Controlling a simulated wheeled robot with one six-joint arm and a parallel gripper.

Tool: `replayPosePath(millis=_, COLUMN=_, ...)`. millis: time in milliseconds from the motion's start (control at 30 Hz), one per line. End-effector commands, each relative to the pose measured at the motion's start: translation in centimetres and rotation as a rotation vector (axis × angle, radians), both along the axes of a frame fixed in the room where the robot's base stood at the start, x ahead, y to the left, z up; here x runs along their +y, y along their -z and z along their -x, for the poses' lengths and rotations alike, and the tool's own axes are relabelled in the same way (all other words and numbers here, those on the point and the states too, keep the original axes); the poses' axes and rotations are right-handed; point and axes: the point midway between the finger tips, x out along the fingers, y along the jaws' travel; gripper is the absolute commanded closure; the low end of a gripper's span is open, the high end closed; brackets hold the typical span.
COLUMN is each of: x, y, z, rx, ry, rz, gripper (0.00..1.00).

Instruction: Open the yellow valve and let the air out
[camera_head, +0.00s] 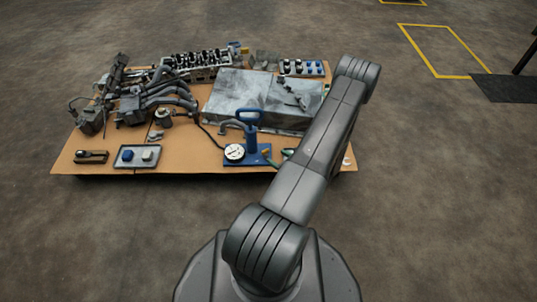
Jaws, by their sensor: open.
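A blue hand pump (251,136) with a loop handle stands upright on a blue base near the front edge of the board. A round white gauge (234,152) sits at its left side. A small yellowish part (265,152) shows at the right of the pump's base; it is too small to tell whether this is the yellow valve or how it is set. My arm rises from the bottom and reaches up to the right, covering the area right of the pump. My gripper is not visible.
The front strip between tray and pump is clear.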

Motion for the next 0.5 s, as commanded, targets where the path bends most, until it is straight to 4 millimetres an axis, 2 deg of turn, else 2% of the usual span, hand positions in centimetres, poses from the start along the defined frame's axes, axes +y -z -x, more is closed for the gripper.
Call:
replayPosePath(millis=33, x=0.8, y=0.9, z=-0.9, rx=-0.001, ry=-0.005, rz=0.002, gripper=0.45)
replayPosePath(millis=200, x=2.7, y=2.1, z=-3.4, rx=-0.001, ry=-0.005, rz=0.002, gripper=0.45)
replayPosePath(millis=500, x=4.4, y=3.0, z=-5.7, rx=-0.001, ry=-0.001, rz=0.001, gripper=0.45)
